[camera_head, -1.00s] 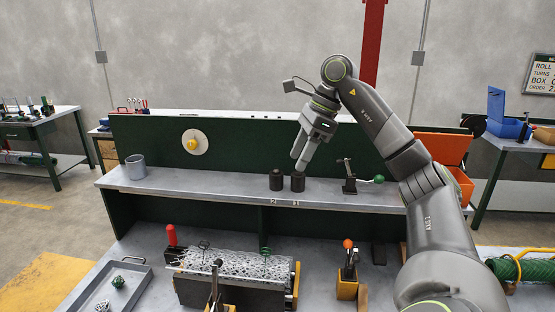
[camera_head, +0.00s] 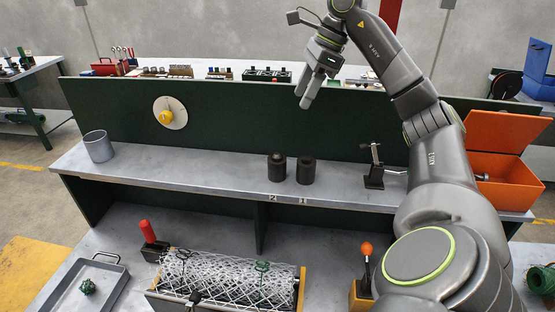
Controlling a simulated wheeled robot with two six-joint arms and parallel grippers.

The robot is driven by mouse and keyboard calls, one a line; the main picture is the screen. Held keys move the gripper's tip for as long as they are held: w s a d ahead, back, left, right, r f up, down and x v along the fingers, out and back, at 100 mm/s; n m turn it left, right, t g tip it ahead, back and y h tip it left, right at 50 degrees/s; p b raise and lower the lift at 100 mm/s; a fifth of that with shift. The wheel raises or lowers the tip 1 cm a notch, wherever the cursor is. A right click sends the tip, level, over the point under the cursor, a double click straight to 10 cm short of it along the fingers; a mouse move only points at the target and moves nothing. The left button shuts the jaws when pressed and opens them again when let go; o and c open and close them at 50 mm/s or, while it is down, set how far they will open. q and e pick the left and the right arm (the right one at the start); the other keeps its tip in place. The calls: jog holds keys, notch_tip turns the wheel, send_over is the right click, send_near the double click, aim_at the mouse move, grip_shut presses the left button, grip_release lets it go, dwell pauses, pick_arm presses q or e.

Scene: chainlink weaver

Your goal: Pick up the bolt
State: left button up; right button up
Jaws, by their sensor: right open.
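I cannot make out a bolt for sure. Two black cylinders stand upright side by side on the grey shelf, the left one (camera_head: 277,168) above the label 2 and the right one (camera_head: 306,171) above the label 1. The left one has a rounded dark top piece; the right one shows a hollow top. My right gripper (camera_head: 306,103) is open, fingers pointing down, above and apart from the cylinders, in front of the green back panel. Nothing shows between its fingers. My left gripper is not in view.
A black clamp (camera_head: 373,177) stands right of the cylinders, its handle partly behind my arm. An orange box (camera_head: 505,190) is at the shelf's right end, a grey cup (camera_head: 98,146) at the left. Below are a wire-mesh fixture (camera_head: 225,278) and a grey tray (camera_head: 60,299).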

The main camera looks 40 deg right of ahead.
jog(key=s+b+x, duration=0.1)
jog(key=b+x, duration=0.1)
jog(key=x, duration=0.2)
jog(key=b, duration=0.3)
send_near(278, 153)
jog(key=a+f, duration=0.1)
jog(key=f, duration=0.1)
jog(key=shift+w+a, duration=0.2)
jog(key=shift+w, duration=0.25)
jog(key=shift+w+f+p, duration=0.1)
jog(key=shift+f+p, duration=0.3)
jog(key=shift+f, duration=0.35)
jog(key=x, duration=0.1)
jog(key=p+x, duration=0.1)
jog(key=x, duration=0.1)
jog(key=shift+s+d+p, duration=0.1)
jog(key=shift+s+p, duration=0.15)
jog(key=shift+p, duration=0.05)
jog(key=shift+w+f, duration=0.2)
jog(key=shift+f, duration=0.35)
jog(key=c, duration=1.1)
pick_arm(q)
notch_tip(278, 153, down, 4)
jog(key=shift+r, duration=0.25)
pick_arm(e)
jog(key=shift+r, duration=0.15)
